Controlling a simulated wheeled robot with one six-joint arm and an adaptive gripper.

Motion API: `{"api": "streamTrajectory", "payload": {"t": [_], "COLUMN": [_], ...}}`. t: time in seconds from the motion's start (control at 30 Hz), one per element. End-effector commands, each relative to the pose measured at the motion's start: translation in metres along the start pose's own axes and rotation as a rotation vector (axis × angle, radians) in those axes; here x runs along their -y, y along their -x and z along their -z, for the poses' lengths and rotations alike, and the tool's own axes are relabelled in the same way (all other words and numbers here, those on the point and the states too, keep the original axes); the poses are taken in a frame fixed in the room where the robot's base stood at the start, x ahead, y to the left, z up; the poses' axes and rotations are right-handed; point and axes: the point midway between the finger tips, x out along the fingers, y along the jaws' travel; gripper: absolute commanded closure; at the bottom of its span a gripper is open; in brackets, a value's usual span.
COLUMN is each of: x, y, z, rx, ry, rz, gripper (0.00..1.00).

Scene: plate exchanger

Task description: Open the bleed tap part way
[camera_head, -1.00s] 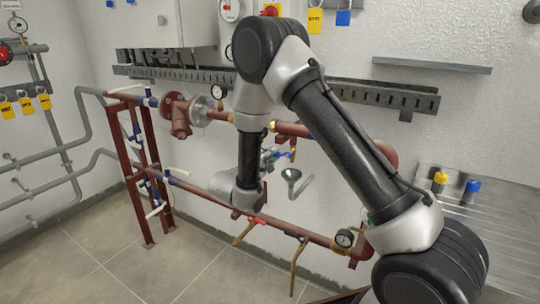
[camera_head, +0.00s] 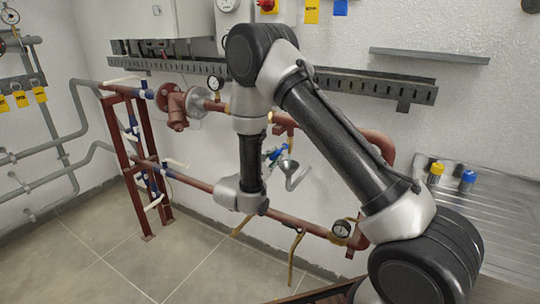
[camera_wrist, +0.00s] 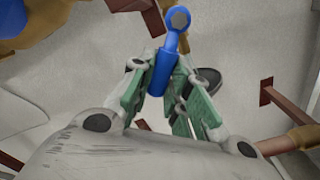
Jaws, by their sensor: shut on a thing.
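The bleed tap has a blue lever (camera_wrist: 164,66) with a round end and a bolt, near the top middle of the wrist view. My gripper (camera_wrist: 161,88) has green finger pads on either side of the lever's lower part and is shut on it. In the head view the blue lever (camera_head: 274,155) shows small, just right of my wrist and beside a grey funnel (camera_head: 290,167). It looks tilted there, with its right end higher. My arm hides part of the gripper and the pipework around the tap; the tap's exact opening cannot be told.
A red pipe frame (camera_head: 113,160) stands at the left. A metal draining board (camera_head: 490,210) with yellow and blue caps is at the right. The tiled floor in front is clear.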

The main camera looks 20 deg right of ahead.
Motion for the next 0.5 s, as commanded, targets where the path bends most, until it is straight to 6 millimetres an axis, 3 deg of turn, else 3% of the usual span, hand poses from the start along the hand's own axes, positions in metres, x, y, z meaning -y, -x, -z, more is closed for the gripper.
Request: {"api": "streamTrajectory", "payload": {"t": [0.5], "x": [0.018], "y": [0.001], "z": [-0.002], "rx": [-0.003], "ry": [0.308], "rz": [0.0], "gripper": [1.0]}}
